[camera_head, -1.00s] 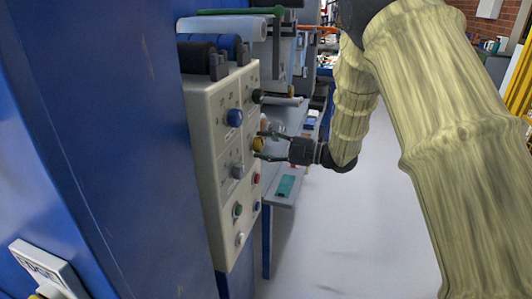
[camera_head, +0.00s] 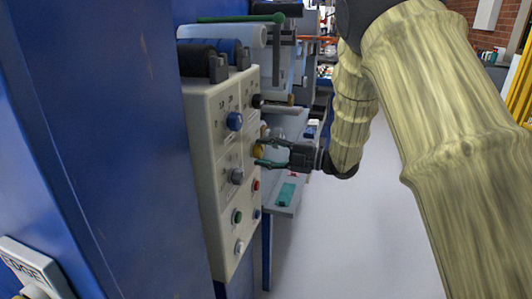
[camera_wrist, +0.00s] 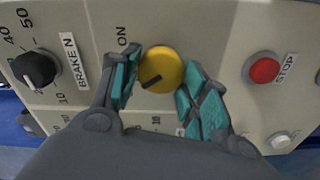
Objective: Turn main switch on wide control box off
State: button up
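The wide control box (camera_head: 209,160) is a pale panel on the left side of the machine in the head view. Its yellow main switch (camera_wrist: 161,69) is a round knob with a dark mark pointing lower left. The ON label lies to its upper left in the wrist view. The knob also shows in the head view (camera_head: 258,150). My gripper (camera_wrist: 163,60) is at the panel, its teal-padded fingers on either side of the knob. The fingers stand apart, very near the knob's edges; firm contact is not clear.
A black brake knob (camera_wrist: 36,69) is left of the gripper and a red stop button (camera_wrist: 264,70) is right. A white button (camera_wrist: 280,140) is below it. The floor to the right (camera_head: 345,240) is clear.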

jog(key=o, duration=0.4)
jog(key=shift+o, duration=0.2)
jog(key=shift+d, duration=0.15)
jog(key=v, duration=1.2)
